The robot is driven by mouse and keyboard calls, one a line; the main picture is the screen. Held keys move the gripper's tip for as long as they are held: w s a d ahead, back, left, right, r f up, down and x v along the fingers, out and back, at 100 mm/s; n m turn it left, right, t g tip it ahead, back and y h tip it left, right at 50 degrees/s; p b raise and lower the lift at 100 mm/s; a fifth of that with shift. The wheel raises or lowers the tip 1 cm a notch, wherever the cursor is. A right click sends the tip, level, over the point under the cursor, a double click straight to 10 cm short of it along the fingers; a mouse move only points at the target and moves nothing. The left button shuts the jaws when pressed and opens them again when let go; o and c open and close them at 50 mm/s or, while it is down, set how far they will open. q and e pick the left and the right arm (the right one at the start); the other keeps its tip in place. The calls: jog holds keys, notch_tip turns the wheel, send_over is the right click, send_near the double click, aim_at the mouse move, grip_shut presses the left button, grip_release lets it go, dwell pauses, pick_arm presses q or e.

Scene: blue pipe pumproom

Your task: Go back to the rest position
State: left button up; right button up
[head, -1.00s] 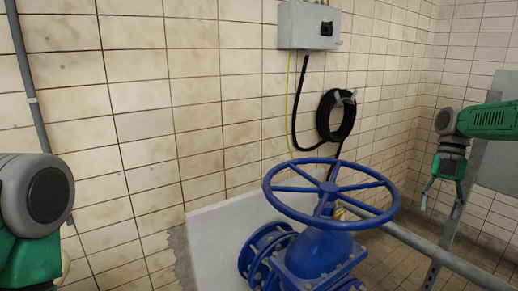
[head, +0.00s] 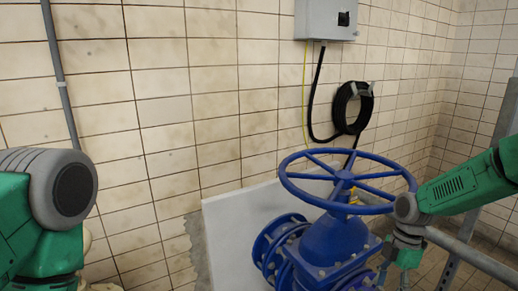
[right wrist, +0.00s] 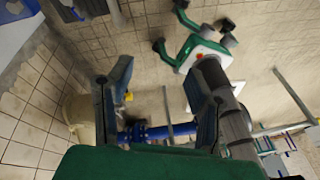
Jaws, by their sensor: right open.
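My right arm enters the head view from the right, and its wrist overlaps the right edge of the blue handwheel (head: 345,175). I cannot tell whether they touch. The right gripper (head: 393,277) hangs beside the blue valve body (head: 330,240), its lower end cut off by the frame. In the right wrist view, the two fingers of the right gripper (right wrist: 158,80) stand wide apart with nothing between them. My left arm shows at the left edge of the head view, bent. Its gripper is out of view.
A tiled wall stands behind, with a grey switch box (head: 326,20) and a coiled black hose (head: 353,108). A pale panel (head: 235,225) leans behind the valve. A grey rail (head: 470,258) runs at the lower right. A blue pipe (right wrist: 145,132) shows in the right wrist view.

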jog(key=s+a+f+m+b, duration=0.2)
jog(key=s+a+f+m, duration=0.1)
jog(key=s+f, duration=0.3)
jog(key=s+a+f+m+t+b, duration=0.1)
jog(key=s+a+f+m, duration=0.25)
jog(key=s+f, duration=0.25)
jog(key=s+a+f+m+b, duration=0.2)
jog(key=s+f+m, duration=0.2)
jog(key=s+f, duration=0.2)
jog(key=s+d+f+m+t+h+b, duration=0.1)
jog(key=s+d+m, duration=0.1)
jog(key=s+m, duration=0.2)
jog(key=s+d+f+m+t+h+b, duration=0.1)
jog(key=s+m, duration=0.4)
jog(key=s, duration=0.5)
jog(key=shift+s+d+f+b, duration=0.3)
jog(key=shift+s+d+b, duration=0.1)
jog(key=shift+b, duration=0.15)
jog(key=shift+a, duration=0.2)
jog(key=shift+a+r, duration=0.1)
jog(key=shift+a, duration=0.1)
jog(key=shift+w+d, duration=0.15)
jog(key=shift+d, duration=0.1)
jog(key=shift+a, duration=0.2)
